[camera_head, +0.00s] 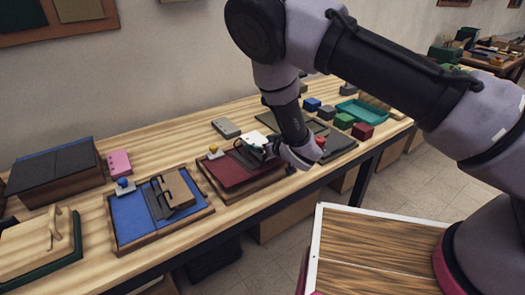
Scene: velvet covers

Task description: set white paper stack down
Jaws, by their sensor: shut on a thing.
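My gripper (262,149) is low over the middle of the wooden workbench, above a dark red velvet tray (227,174) and a dark cover next to it. It is shut on a small white thing, which I take to be the white paper stack (255,138). The stack shows just behind the fingers, partly hidden by them. The fingers and the dark cover blend together, so I cannot tell whether the stack touches the tray or hangs above it.
A blue velvet tray (130,220) with a tan block (177,190) lies to the left. A pink box (119,163) and a grey box (226,128) stand behind. Coloured blocks and a teal tray (361,112) are at right. The bench's front edge is close to my gripper.

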